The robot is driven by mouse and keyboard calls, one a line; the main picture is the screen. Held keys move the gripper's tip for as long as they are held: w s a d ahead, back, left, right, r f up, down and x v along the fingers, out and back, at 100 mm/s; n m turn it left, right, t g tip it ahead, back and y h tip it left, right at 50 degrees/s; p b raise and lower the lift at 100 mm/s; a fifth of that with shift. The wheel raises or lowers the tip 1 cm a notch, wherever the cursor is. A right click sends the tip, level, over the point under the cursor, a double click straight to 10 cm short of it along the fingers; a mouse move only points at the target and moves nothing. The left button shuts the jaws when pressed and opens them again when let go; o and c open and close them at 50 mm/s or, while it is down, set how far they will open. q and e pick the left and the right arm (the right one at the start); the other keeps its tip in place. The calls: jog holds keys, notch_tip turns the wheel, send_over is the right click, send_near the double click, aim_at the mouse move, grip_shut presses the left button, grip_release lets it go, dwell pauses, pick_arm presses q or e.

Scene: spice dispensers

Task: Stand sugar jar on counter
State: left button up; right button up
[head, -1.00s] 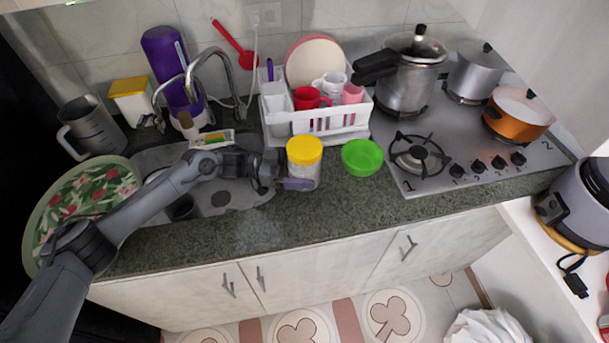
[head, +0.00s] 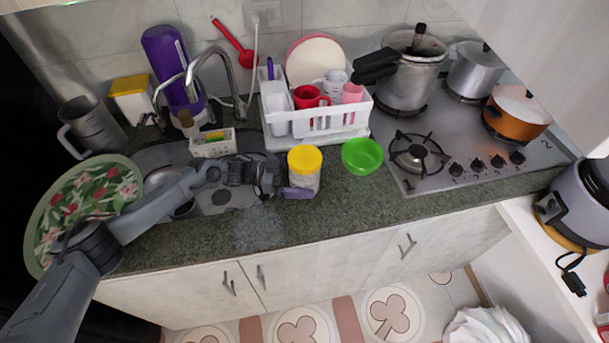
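The sugar jar (head: 307,181) is a clear jar with pale contents and a yellow lid (head: 305,159). It is upright at the front part of the dark green counter (head: 345,210), right of the sink. My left gripper (head: 298,192) reaches it from the left, with one finger across the front of its lower part. The gripper looks shut on the jar; the far finger is hidden. The finger hides part of the jar's base, so I cannot tell whether it touches the counter. My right gripper is not in view.
A green bowl (head: 362,156) stands close to the jar's right. The white dish rack (head: 330,130) is behind it, and the gas stove (head: 440,175) is farther right. The counter's front strip is clear. Another yellow-lidded container (head: 132,100) stands at the back left.

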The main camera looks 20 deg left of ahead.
pick_arm(q)
jog(key=shift+r, duration=0.2)
jog(key=b+v, duration=0.2)
jog(key=v, duration=1)
jog(key=shift+b, duration=0.4)
